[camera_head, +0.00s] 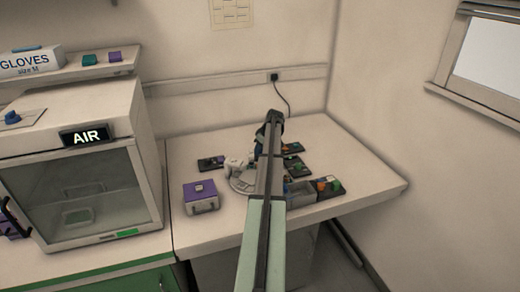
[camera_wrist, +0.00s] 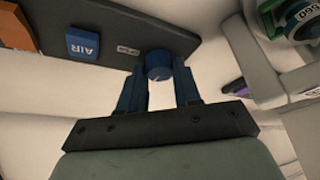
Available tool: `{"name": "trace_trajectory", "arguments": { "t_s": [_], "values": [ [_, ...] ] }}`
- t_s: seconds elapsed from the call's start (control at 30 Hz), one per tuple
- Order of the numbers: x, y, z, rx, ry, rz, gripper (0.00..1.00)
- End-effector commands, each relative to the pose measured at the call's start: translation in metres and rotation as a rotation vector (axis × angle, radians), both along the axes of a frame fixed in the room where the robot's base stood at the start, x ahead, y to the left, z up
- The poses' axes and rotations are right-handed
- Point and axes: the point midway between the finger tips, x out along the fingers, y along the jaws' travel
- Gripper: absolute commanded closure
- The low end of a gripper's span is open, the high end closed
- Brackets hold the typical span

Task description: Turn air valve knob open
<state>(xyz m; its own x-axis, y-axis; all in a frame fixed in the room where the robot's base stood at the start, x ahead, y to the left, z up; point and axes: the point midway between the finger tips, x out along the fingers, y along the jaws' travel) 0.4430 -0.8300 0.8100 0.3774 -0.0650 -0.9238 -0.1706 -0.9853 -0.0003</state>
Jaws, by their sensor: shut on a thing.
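In the wrist view, a round blue knob (camera_wrist: 158,64) sits on a dark panel (camera_wrist: 150,33), beside a blue block marked AIR (camera_wrist: 84,42). My gripper (camera_wrist: 159,75) has one dark blue finger on each side of the knob and is shut on it. The knob's turn angle is hard to read. In the head view, my gripper (camera_head: 270,125) is over the table among small devices, and my arm hides the knob.
A white cabinet with an AIR sign (camera_head: 86,135) stands at the left. A purple box (camera_head: 201,196) is left of my arm. Small dark panels (camera_head: 328,186) with coloured parts lie right of it. The table's right end (camera_head: 370,180) is clear.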

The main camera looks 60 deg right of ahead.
Motion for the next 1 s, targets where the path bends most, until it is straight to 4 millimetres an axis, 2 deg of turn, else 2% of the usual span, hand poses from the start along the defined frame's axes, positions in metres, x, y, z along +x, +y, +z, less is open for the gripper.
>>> {"name": "trace_trajectory", "arguments": {
  "t_s": [1.0],
  "values": [
    [0.0042,0.0051,0.0002,-0.002,0.002,-0.95,0.98]
  ]
}}
